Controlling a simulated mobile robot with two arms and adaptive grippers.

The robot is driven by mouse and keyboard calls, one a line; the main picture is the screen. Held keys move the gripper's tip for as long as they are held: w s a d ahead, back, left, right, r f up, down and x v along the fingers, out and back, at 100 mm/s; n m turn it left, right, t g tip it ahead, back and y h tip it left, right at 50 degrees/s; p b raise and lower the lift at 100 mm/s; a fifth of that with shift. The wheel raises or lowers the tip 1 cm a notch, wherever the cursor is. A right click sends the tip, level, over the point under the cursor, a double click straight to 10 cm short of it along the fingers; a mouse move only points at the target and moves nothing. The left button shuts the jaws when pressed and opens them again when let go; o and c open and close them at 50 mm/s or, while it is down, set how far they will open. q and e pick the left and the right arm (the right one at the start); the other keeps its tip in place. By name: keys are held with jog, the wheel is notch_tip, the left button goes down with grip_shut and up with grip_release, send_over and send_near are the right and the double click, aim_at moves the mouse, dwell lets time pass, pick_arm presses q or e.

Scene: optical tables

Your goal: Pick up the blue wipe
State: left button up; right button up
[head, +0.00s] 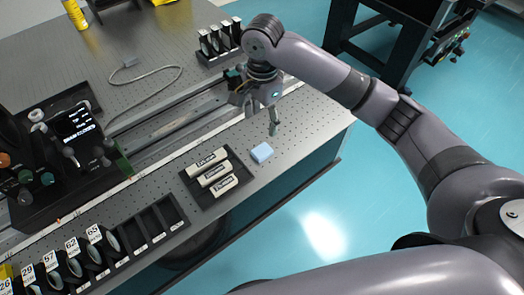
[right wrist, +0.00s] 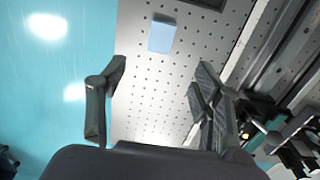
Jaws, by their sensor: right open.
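The blue wipe (head: 262,152) is a small light-blue block lying flat on the perforated table top, near its front edge and just right of a dark tray. In the right wrist view the wipe (right wrist: 162,34) lies beyond the fingertips, near the top of the picture. My right gripper (head: 272,120) points down above the table, a little behind the wipe and apart from it. Its fingers are spread and empty in the right wrist view (right wrist: 158,80). My left gripper is not in view.
A dark tray (head: 207,201) with several labelled pale blocks sits left of the wipe. A long metal rail (head: 180,122) runs behind it. Slotted racks stand at the front left and at the back (head: 212,58). Bare table surrounds the wipe; the table edge is close.

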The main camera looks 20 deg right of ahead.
send_over(263, 150)
notch_tip(263, 150, down, 8)
jog(key=shift+a+f, duration=0.1)
jog(key=shift+f, duration=0.1)
jog(key=shift+f+p, duration=0.65)
jog(key=shift+f, duration=2)
jog(key=shift+c, duration=0.4)
jog(key=c, duration=0.8)
jog(key=shift+o, duration=0.2)
jog(key=shift+r, duration=0.1)
notch_tip(263, 150, up, 20)
jog(key=shift+b, duration=0.4)
